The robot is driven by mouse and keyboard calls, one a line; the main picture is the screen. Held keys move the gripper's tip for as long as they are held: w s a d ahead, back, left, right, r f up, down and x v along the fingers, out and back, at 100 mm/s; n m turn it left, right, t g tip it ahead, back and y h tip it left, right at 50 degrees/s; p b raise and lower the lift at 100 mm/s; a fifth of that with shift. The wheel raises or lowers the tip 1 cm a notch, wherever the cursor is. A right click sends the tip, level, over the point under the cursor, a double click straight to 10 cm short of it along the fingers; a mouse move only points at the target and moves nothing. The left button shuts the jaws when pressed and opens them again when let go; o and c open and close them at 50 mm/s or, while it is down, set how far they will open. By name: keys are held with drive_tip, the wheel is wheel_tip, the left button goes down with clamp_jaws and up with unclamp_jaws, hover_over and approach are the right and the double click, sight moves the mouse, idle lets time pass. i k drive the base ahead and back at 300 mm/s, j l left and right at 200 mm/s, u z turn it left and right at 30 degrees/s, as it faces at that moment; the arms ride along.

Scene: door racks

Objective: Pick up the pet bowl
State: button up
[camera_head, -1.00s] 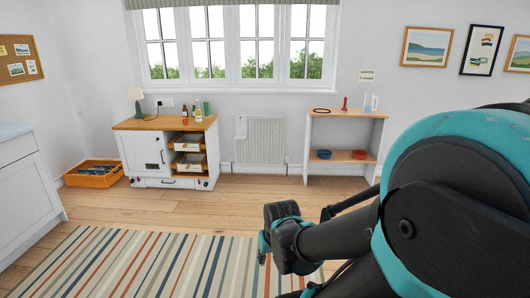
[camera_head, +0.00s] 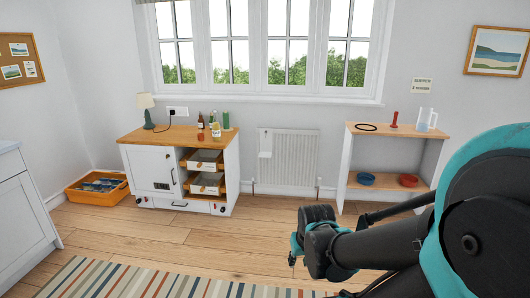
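Two small bowl-like things sit on the lower shelf of the white rack at the right: a blue one (camera_head: 366,179) and a red one (camera_head: 408,180). They are too small to tell which is the pet bowl. My gripper (camera_head: 292,258) hangs at the end of my dark and teal arm, low in front of the wooden floor, left of the rack and well apart from both bowls. Its fingers are small and partly hidden by the wrist, so its opening does not show.
The white rack with wooden shelves (camera_head: 440,131) carries a black ring (camera_head: 366,127), a red upright object (camera_head: 394,119) and a clear jug (camera_head: 427,119). A white cabinet (camera_head: 150,170) with bottles and an orange crate (camera_head: 97,198) stand left. The floor (camera_head: 225,235) between is clear.

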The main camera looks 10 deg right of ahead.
sight(363, 178)
drive_tip(key=i, duration=0.9)
drive_tip(key=i+j+z, duration=0.15)
drive_tip(key=i, duration=0.8)
drive_tip(key=i+j+z, duration=0.1)
drive_tip(key=i+z, duration=0.35)
drive_tip(key=i+j+z, duration=0.25)
drive_tip(key=z, duration=0.2)
drive_tip(key=i+j+z, duration=0.7)
drive_tip(key=j+z, duration=0.2)
drive_tip(key=i+j+z, duration=0.2)
drive_tip(key=j+z, duration=0.25)
drive_tip(key=j, duration=0.15)
drive_tip(key=j+z, duration=0.45)
drive_tip(key=j, duration=0.15)
drive_tip(key=i, duration=0.05)
